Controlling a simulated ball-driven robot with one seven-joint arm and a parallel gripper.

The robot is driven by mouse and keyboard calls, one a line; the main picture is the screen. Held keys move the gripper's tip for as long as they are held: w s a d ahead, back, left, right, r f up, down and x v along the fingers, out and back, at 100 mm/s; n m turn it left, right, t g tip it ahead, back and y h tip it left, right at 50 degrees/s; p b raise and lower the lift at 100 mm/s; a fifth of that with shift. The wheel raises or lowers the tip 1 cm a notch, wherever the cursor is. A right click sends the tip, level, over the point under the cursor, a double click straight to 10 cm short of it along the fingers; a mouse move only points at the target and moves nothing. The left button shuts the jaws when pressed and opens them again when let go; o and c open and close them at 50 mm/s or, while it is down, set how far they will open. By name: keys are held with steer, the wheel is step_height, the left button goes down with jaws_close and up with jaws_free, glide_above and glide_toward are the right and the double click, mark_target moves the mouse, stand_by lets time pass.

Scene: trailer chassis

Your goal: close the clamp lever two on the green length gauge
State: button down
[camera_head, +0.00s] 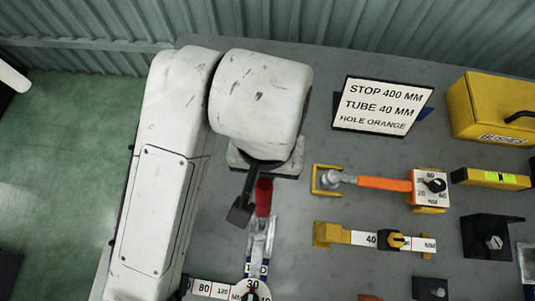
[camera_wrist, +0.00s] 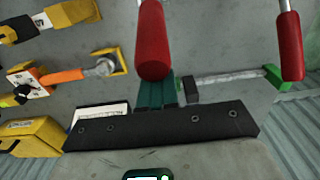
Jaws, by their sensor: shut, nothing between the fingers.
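In the head view my gripper (camera_head: 240,212) shows as a dark shut finger shape below my wrist, just left of the red lever handle (camera_head: 263,197) of a metal clamp (camera_head: 258,240). A partly hidden tag, apparently reading TWO (camera_head: 257,267), lies below that clamp. In the wrist view this handle (camera_wrist: 152,42) appears large and close, pointing toward my gripper; I cannot tell whether they touch. A second red handle (camera_wrist: 290,45) is at the right. The green length gauge's bar (camera_wrist: 232,77) runs to a green end (camera_wrist: 276,77). My arm hides much of it in the head view.
An orange gauge (camera_head: 380,183) and a yellow gauge (camera_head: 365,238) lie to the right. A text sign (camera_head: 383,105) and a yellow box (camera_head: 495,106) stand behind.

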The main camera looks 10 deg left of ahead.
mark_target(263, 187)
steer(key=shift+s+r, duration=0.15)
steer(key=shift+s, duration=0.2)
steer(key=shift+s+r, duration=0.15)
steer(key=shift+s, duration=1.05)
step_height(263, 187, up, 8)
steer(key=p, duration=0.8)
steer(key=shift+r, duration=0.1)
